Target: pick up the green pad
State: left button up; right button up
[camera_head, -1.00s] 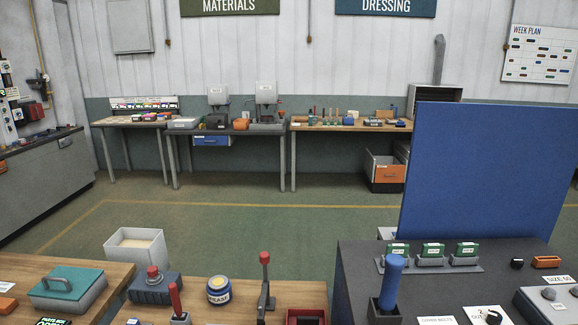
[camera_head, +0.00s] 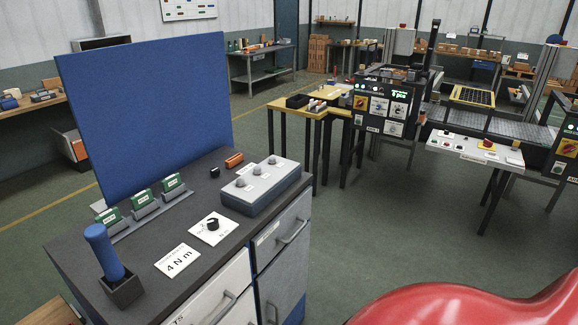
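No single green pad stands out. Three small green blocks with white labels sit in grey holders in a row on the dark cabinet top: a near one (camera_head: 109,217), a middle one (camera_head: 140,200) and a far one (camera_head: 172,183). I cannot tell whether one of them is the pad. Neither of my grippers is in view.
The dark cabinet top (camera_head: 205,178) also holds a blue handle (camera_head: 104,251) in a black block, a grey box with knobs (camera_head: 262,186) and an orange block (camera_head: 234,160). A blue panel (camera_head: 150,105) stands behind. Open floor (camera_head: 370,225) lies to the right.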

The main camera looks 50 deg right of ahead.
aim_at(143, 197)
jog(key=i+l+z, duration=0.15)
jog(key=z, duration=0.25)
jog(key=i+l+z, duration=0.1)
jog(key=z, duration=0.25)
jog(key=i+z, duration=0.25)
jog(key=z, duration=0.15)
jog(key=i+l+u, duration=0.1)
jog(key=l+u, duration=0.25)
jog(key=i+l+u, duration=0.1)
jog(key=u, duration=0.25)
jog(key=l+u, duration=0.8)
jog(key=l, duration=0.2)
jog(key=i, duration=0.05)
